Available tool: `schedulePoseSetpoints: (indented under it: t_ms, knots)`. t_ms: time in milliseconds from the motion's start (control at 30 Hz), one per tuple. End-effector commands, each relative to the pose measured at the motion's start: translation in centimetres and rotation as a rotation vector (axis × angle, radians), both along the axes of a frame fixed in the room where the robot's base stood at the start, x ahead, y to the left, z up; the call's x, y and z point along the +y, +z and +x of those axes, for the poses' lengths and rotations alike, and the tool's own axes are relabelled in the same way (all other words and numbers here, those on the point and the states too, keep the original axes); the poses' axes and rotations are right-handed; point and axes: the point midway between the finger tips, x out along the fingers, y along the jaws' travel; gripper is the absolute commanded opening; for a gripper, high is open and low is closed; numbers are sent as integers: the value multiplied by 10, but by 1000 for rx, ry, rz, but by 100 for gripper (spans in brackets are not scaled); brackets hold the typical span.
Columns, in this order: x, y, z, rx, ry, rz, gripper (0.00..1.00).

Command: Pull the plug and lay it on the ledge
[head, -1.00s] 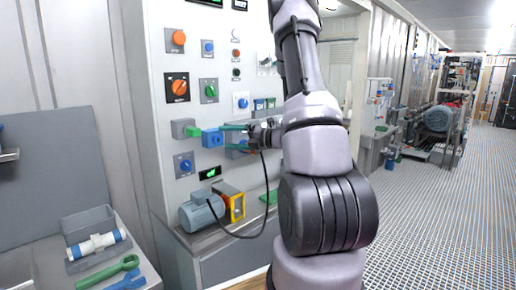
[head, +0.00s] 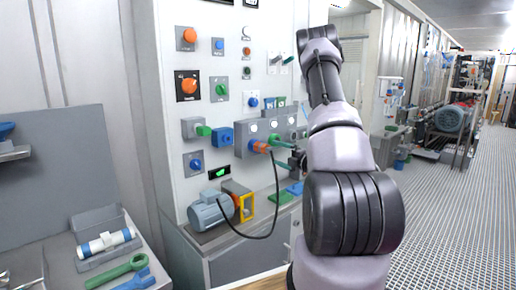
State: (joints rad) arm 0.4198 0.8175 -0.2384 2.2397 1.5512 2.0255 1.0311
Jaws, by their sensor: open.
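An orange plug (head: 259,147) sits at the front of a grey socket box (head: 247,128) on the white panel. A black cable (head: 277,200) hangs from the plug's right end and loops down to the blue-grey motor (head: 210,211). My gripper (head: 277,154) is open, its green fingers pointing left at the plug's right end. The upper finger is near the cable end; I cannot tell whether the fingers straddle the plug or touch it. The ledge (head: 220,243) runs below the panel and carries the motor.
A blue block (head: 223,137) and a green knob (head: 204,131) stick out left of the plug. A yellow frame (head: 247,206) stands beside the motor. A green pad (head: 279,198) and a blue pad (head: 295,188) lie on the ledge, with little bare room around them.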

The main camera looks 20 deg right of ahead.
Motion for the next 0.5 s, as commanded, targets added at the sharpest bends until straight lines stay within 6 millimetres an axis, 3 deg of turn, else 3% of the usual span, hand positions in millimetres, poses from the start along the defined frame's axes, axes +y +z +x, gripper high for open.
schedulePoseSetpoints:
  t_ms: [167,500]
  knots:
    - [6,0,12,0,5,-2,92]
    - [22,1,58,-3,4,-2,92]
